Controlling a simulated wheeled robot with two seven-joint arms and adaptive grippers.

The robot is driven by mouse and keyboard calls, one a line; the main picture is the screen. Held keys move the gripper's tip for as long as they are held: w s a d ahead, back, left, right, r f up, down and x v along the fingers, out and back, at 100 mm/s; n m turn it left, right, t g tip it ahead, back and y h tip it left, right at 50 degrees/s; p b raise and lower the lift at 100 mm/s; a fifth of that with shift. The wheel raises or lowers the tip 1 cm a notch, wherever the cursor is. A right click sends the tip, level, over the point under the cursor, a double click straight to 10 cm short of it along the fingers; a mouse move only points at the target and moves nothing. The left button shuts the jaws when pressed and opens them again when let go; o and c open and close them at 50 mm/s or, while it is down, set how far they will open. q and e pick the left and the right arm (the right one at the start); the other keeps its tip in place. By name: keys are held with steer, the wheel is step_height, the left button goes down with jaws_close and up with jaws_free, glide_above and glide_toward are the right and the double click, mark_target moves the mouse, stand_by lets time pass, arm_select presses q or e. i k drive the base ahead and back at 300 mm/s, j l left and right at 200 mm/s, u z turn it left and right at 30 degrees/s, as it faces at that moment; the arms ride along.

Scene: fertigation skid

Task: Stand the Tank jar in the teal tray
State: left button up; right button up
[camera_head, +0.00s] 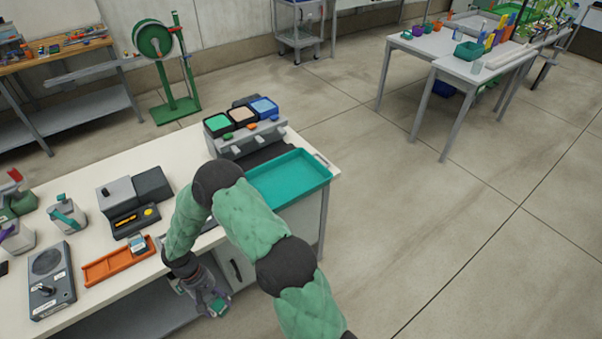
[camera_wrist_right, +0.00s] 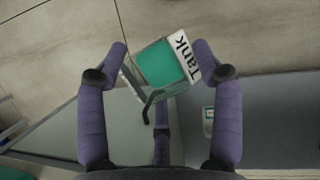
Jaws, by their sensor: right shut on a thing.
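The Tank jar (camera_wrist_right: 163,65) shows in the right wrist view with a green face and a white label reading "Tank". My right gripper (camera_wrist_right: 165,64) is shut on it, with purple fingers on either side. In the head view my right gripper (camera_head: 214,303) hangs low in front of the bench's front edge, and the jar is only a small green patch there. The teal tray (camera_head: 290,178) lies at the bench's right end, empty where it shows, up and to the right of the gripper. My arm covers part of its left side. My left gripper is not in view.
A grey holder (camera_head: 236,147) with coloured bins stands behind the tray. Dark grey boxes (camera_head: 151,184), an orange tray (camera_head: 118,263) and a grey control box (camera_head: 49,281) occupy the bench's left part. A small white-and-green item (camera_wrist_right: 208,121) shows beside the right finger. Floor right of the bench is clear.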

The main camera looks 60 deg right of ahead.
mark_target(300, 177)
steer(key=k+l, duration=0.1)
steer(key=l, duration=0.3)
steer(key=k+l+u, duration=0.1)
steer(key=l, duration=0.3)
steer(key=k+l, duration=0.1)
steer(key=l, duration=0.3)
steer(key=k+l+u, duration=0.1)
steer(key=l, duration=0.3)
steer(key=k+l, duration=0.15)
steer(key=l, duration=0.2)
steer(key=k+l+u, duration=0.1)
steer(key=l, duration=0.3)
